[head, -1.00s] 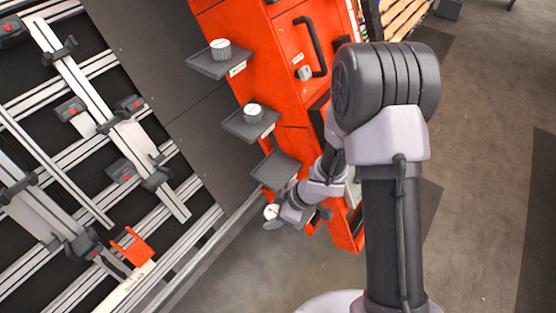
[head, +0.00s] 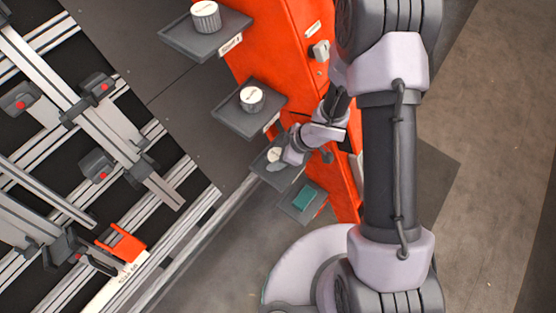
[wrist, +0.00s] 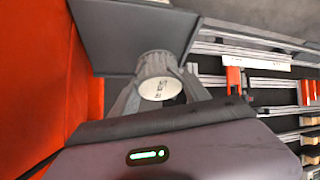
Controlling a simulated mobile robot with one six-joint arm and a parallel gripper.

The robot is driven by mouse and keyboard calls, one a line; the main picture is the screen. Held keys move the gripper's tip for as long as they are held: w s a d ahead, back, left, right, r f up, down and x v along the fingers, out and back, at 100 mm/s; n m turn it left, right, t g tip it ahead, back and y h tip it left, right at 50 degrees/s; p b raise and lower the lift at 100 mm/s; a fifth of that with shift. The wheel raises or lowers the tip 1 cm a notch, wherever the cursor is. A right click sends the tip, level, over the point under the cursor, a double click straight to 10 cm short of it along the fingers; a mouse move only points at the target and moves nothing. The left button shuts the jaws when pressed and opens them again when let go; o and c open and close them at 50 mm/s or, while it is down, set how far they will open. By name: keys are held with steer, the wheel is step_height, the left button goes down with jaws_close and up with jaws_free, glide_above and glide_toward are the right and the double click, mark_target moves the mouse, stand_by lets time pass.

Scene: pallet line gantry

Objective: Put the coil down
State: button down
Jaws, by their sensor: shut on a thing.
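The coil is a short grey ribbed cylinder with a white label on its top. It shows between my fingers in the wrist view (wrist: 160,88) and as a small pale round in the head view (head: 275,155). My gripper (wrist: 158,98) is shut on the coil, with one finger on each side. In the head view my gripper (head: 281,154) is at the third small grey shelf (head: 262,171) on the side of the orange cabinet (head: 276,50). The shelf (wrist: 130,25) lies close beside the coil in the wrist view. I cannot tell whether the coil touches it.
Similar coils stand on the top shelf (head: 205,15) and the second shelf (head: 252,98). A teal pad (head: 305,197) lies on the lowest shelf. A rack of metal rails with clamps (head: 95,115) fills the left. Open floor (head: 490,170) is on the right.

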step_height(320, 180, down, 4)
steer(key=shift+s+r+b, duration=0.1)
steer(key=shift+r+b, duration=0.1)
steer(key=shift+b, duration=0.7)
steer(key=shift+f, duration=0.1)
steer(key=c, duration=0.8)
jaws_free()
steer(key=shift+d+r+p, duration=0.1)
steer(key=shift+r+p, duration=0.2)
steer(key=shift+r, duration=0.1)
steer(key=p+v, duration=0.6)
steer(key=v, duration=0.5)
steer(key=shift+d+r, duration=0.15)
steer(key=shift+r, duration=0.05)
